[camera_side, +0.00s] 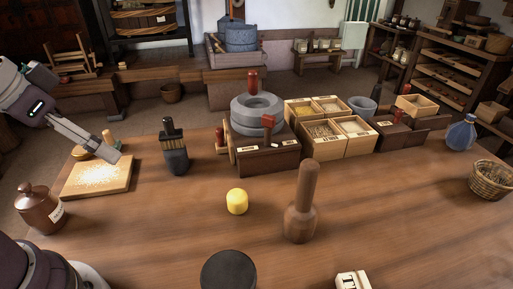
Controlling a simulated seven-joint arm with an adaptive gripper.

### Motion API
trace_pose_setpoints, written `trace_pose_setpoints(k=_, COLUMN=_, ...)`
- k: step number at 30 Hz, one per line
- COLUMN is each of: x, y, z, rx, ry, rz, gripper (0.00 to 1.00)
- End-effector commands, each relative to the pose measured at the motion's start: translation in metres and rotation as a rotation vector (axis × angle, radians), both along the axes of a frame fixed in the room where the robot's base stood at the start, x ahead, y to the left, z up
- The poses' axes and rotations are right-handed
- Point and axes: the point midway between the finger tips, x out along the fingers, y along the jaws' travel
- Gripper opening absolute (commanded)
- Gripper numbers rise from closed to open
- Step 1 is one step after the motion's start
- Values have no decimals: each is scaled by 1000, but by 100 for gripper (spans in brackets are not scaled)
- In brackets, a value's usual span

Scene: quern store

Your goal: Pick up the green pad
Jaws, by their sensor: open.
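I cannot clearly make out a green pad. A small round thing with a wooden knob (82,152), showing a greenish edge, sits at the left behind the flour-dusted board and is partly hidden by my gripper. My gripper (115,157) reaches in from the left, pointing down and right, with its tip over the back of the board. It is open and I see nothing held in it.
The pale board (98,180) lies below my gripper. A brown lidded jar (40,208), dark brush (174,150), yellow cylinder (237,201), wooden pestle (300,215) and dark round thing (228,272) stand around the table. The table's right front is mostly clear.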

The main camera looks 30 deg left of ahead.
Motion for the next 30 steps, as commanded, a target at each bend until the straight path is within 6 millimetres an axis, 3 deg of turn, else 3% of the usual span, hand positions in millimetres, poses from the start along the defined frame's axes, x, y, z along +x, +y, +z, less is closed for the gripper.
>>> trace_pose_setpoints(k=5, x=0, y=0, z=0, rx=0, ry=0, rz=0, gripper=83)
trace_pose_setpoints(k=12, x=0, y=0, z=0, rx=0, ry=0, rz=0, gripper=54)
trace_pose_setpoints(k=22, x=7, y=5, z=3, rx=-5, ry=6, rz=33, gripper=54)
trace_pose_setpoints(k=26, x=46, y=36, z=14, rx=-24, ry=28, rz=198, gripper=54)
trace_pose_setpoints(k=30, x=97, y=103, z=7, rx=-45, ry=51, rz=447, gripper=54)
